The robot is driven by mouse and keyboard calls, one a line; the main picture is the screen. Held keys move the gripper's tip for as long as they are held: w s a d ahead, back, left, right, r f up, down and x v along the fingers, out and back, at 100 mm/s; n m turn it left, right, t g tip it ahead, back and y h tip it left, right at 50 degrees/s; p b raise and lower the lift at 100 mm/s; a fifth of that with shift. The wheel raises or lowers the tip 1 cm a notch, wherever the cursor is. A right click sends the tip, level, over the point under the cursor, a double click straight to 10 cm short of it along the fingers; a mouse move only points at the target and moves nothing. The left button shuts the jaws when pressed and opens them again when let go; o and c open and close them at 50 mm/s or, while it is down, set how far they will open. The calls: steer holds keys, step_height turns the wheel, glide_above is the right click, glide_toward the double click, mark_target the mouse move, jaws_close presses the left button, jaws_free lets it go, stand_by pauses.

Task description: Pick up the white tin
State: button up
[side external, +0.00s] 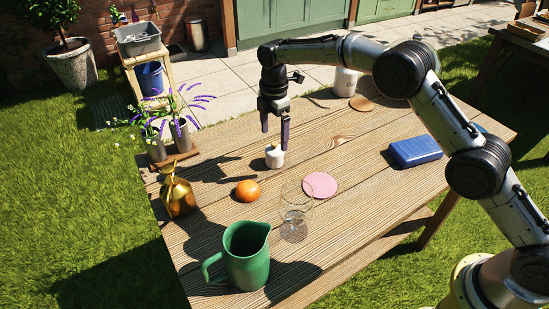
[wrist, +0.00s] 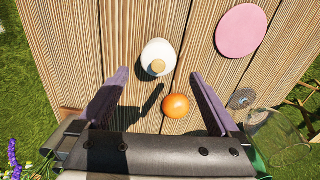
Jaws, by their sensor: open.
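A small white tin (side external: 274,158) with a tan knob on top stands upright on the wooden table. It also shows in the wrist view (wrist: 153,50), just beyond the fingertips and roughly centred between them. My gripper (side external: 275,138) is open and points down directly above or very near the tin. Its two purple fingers spread wide in the wrist view (wrist: 160,75), with nothing held. From the side, a fingertip overlaps the tin's top, so I cannot tell if they touch. A larger white canister (side external: 345,82) stands at the table's back edge.
An orange (side external: 247,190) lies close to the tin. A pink disc (side external: 320,185), a clear glass (side external: 294,215) and a green jug (side external: 246,255) stand nearer the front. A brass watering can (side external: 178,195) and flower vases (side external: 157,148) line the left edge. A blue box (side external: 414,151) lies right.

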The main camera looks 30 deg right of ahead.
mark_target(274, 146)
steer(key=shift+w+d+f, duration=0.1)
steer(key=shift+f, duration=1.8)
steer(key=shift+w+d+f, duration=0.1)
steer(key=shift+f, duration=1.8)
jaws_close()
